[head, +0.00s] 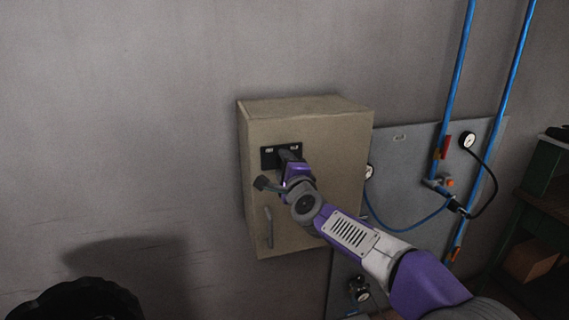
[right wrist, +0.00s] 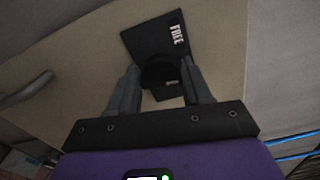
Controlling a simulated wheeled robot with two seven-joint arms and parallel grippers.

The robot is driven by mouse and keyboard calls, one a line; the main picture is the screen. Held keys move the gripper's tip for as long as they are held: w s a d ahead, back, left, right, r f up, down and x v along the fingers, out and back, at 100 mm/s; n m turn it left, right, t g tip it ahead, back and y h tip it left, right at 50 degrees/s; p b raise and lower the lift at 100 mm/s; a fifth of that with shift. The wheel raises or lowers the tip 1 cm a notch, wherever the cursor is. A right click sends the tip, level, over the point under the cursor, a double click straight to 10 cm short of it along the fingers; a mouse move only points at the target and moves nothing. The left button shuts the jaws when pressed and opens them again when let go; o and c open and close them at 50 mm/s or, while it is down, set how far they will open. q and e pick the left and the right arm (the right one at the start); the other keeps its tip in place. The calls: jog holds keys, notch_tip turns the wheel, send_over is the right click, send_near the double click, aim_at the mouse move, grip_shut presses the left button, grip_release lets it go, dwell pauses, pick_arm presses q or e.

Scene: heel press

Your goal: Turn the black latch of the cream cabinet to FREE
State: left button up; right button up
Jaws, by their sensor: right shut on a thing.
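The cream cabinet (head: 310,215) hangs on the grey wall in the middle of the head view, its door shut. A black plate (head: 268,157) with small white labels sits high on its door. In the right wrist view the plate (right wrist: 150,38) shows the word FREE near its upper right end. My right gripper (head: 288,156) is at the plate, its fingers on both sides of the round black latch (right wrist: 158,76), shut on it. Most of the latch is hidden between the fingers, so its turn is hard to tell. My left gripper is not in view.
A door handle (head: 268,228) stands out lower on the cabinet door. To the right, a grey panel (head: 415,165) carries blue pipes (head: 456,75), a gauge (head: 467,140) and hoses. A green bench (head: 545,165) stands at the far right. The wall left of the cabinet is bare.

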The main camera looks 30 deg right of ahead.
jog(key=n+p, duration=0.1)
jog(key=n, duration=0.2)
jog(key=n+p, duration=0.1)
jog(key=n, duration=0.3)
jog(key=n+p, duration=0.1)
jog(key=n, duration=0.2)
jog(key=shift+f+n, duration=0.25)
jog(key=shift+n, duration=0.35)
jog(key=o, duration=1.1)
jog(key=shift+c, duration=0.2)
jog(key=v, duration=0.7)
jog(key=shift+s, duration=0.35)
